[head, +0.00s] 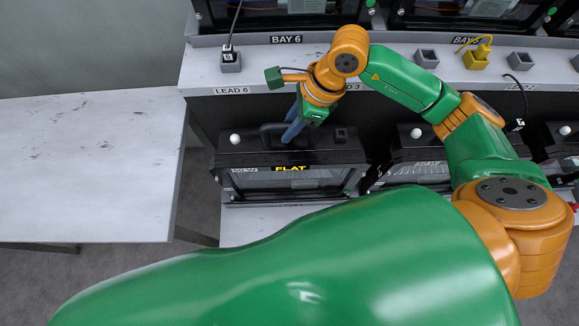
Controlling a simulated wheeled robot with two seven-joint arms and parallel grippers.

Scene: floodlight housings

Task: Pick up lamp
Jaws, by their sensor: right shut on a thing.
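A black floodlight lamp (250,158) with a dark top handle, a white knob and a yellow "FLAT" label is at the middle of the head view, below the "LEAD 6" edge. My right gripper (291,133) comes down from above with blue fingers and is shut on the lamp's top handle. The fingers hide part of the handle. The lamp looks upright; I cannot tell whether it is clear of the lower shelf (262,228). My left gripper is not in view.
More black lamps (415,160) stand to the right, close beside the held one. A grey worktop (210,78) with sockets (230,62) and a yellow plug (477,55) runs behind. A bare white table (90,165) is at the left, with a gap before the shelf.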

